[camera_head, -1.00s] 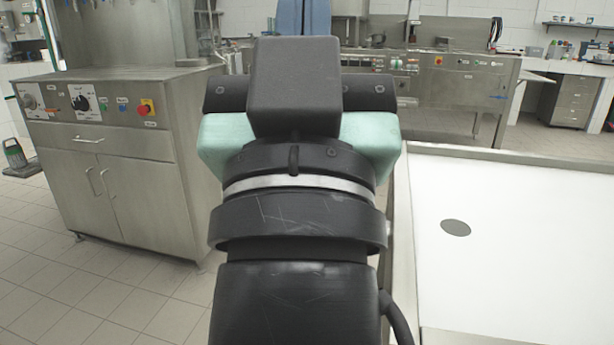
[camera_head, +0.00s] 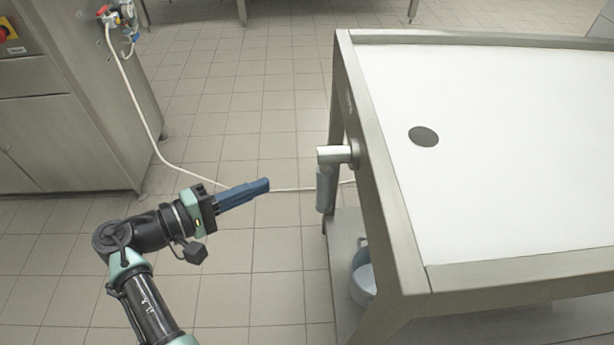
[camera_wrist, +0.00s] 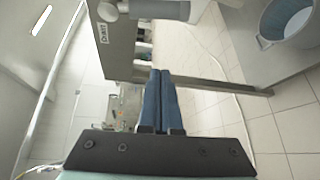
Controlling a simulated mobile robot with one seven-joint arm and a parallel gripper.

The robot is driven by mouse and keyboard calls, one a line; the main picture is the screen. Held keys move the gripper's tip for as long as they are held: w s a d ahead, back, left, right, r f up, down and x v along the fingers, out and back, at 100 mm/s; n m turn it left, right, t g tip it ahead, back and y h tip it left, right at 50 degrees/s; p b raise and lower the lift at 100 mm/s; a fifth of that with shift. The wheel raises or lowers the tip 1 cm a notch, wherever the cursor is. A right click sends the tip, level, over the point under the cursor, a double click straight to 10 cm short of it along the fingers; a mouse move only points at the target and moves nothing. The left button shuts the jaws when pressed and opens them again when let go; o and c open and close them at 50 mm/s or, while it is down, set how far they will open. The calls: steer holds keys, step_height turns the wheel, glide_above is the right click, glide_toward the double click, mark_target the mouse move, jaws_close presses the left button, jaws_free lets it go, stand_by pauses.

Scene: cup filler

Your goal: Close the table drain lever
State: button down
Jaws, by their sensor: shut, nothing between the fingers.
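The drain lever (camera_head: 325,186) sits on the left side of the table (camera_head: 408,258). It is a light metal piece jutting left from the table frame, with a grey handle hanging down from its end. In the wrist view the lever handle (camera_wrist: 160,10) lies across the top, with its round joint beside it. A dark drain hole (camera_head: 423,136) shows in the white tabletop. My gripper (camera_head: 266,185) has blue fingers pressed together, empty, left of the handle and apart from it. The fingers also show in the wrist view (camera_wrist: 160,75), pointing below the handle.
A bucket (camera_head: 363,275) stands on the shelf under the table; it also shows in the wrist view (camera_wrist: 290,25). A steel cabinet (camera_head: 62,140) stands at the left. A pale hose (camera_head: 140,105) runs along the tiled floor. The floor between cabinet and table is otherwise open.

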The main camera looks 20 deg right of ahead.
mark_target(324, 191)
steer(key=s+b+x, duration=0.1)
steer(key=b+x, duration=0.1)
steer(key=x, duration=0.8)
steer(key=shift+s+a+r+h+p, duration=0.1)
steer(key=shift+s+r+h+p, duration=0.15)
steer(key=shift+s, duration=0.7)
steer(key=shift+s+a+r+h+p, duration=0.15)
steer(key=shift+s+r, duration=0.2)
steer(key=shift+s, duration=0.55)
steer(key=shift+d, duration=0.1)
steer(key=shift+s+r+n+p, duration=0.15)
steer(key=shift+n+p, duration=0.25)
steer(key=shift+p, duration=0.4)
